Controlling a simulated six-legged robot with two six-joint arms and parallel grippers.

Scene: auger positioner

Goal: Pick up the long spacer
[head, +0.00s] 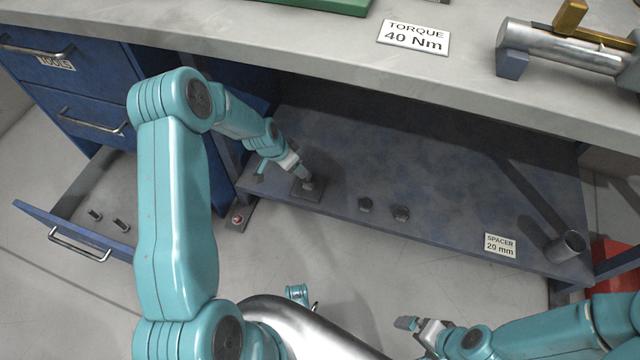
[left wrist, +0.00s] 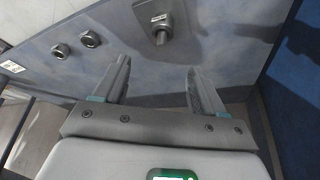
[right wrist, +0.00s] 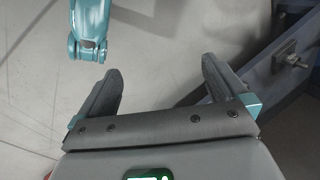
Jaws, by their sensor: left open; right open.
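A grey cylinder (left wrist: 162,36) stands on a small dark plate with a white tag on the lower shelf in the left wrist view. It looks longer than the two stubby dark pieces (head: 383,209) nearby, so it may be the long spacer, but I cannot confirm this. In the head view the dark plate (head: 301,193) lies below my left gripper (head: 305,174). My left gripper (left wrist: 157,64) is open and empty, with the cylinder just beyond its fingertips. My right gripper (head: 420,324) is open and empty over the floor; it also shows in the right wrist view (right wrist: 162,66).
A "SPACER 20 mm" label (head: 500,245) is at the shelf's front edge, beside an open cup (head: 566,246). The benchtop (head: 330,55) overhangs the shelf. An open drawer (head: 75,240) at left holds two small cylinders. A red box (head: 615,262) is at right.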

